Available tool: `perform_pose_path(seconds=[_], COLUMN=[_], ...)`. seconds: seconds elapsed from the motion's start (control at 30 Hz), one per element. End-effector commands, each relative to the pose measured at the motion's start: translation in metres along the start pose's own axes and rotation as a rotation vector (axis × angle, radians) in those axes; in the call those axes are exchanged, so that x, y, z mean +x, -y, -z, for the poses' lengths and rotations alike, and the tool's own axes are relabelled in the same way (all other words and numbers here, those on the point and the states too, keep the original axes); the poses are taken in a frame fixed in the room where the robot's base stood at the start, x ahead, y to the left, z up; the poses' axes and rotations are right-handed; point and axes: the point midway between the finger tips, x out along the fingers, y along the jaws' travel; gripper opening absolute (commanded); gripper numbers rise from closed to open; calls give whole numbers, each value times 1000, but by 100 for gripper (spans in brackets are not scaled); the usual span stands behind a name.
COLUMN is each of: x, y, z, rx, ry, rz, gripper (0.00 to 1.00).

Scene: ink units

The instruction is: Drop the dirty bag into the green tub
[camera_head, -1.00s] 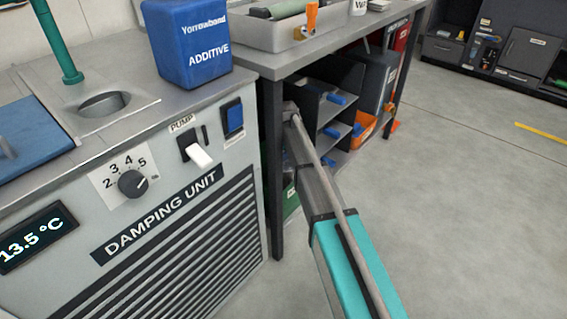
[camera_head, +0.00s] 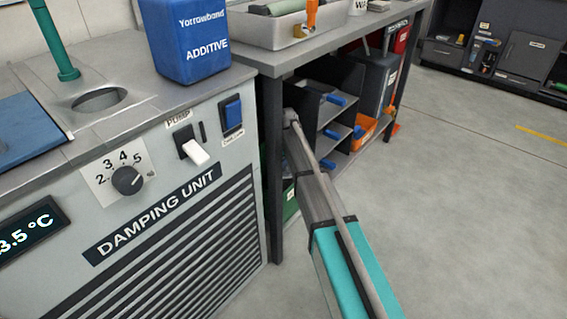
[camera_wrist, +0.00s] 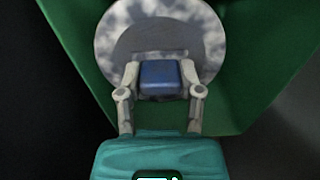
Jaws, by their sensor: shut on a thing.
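The dirty bag (camera_wrist: 160,40) shows in the wrist view as a round, pale grey, mottled piece with a darker middle and a blue grip block. My gripper (camera_wrist: 160,88) is shut on the blue block, one finger on each side. The green tub (camera_wrist: 262,70) lies behind and around the bag in the wrist view; I cannot tell how far below the bag it is. In the head view a small part of the green tub (camera_head: 290,203) shows under the bench, behind my arm. My gripper and the bag are hidden there.
The grey damping unit (camera_head: 150,240) stands at left with a blue additive container (camera_head: 183,42) on top. The bench (camera_head: 330,50) with its dark leg (camera_head: 274,180) is close to my arm. Shelves with an orange bin (camera_head: 362,131) stand underneath. The floor at right is clear.

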Motion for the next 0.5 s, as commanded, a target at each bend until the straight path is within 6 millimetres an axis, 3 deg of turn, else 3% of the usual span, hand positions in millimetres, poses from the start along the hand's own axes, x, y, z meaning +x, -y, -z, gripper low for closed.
perform_pose_path(seconds=[0.3, 0.33, 0.5], x=[4, 4, 4], y=[0, 0, 0], z=[0, 0, 0], rx=[0, 0, 0], ry=[0, 0, 0], rz=[0, 0, 0], gripper=[0, 53, 82])
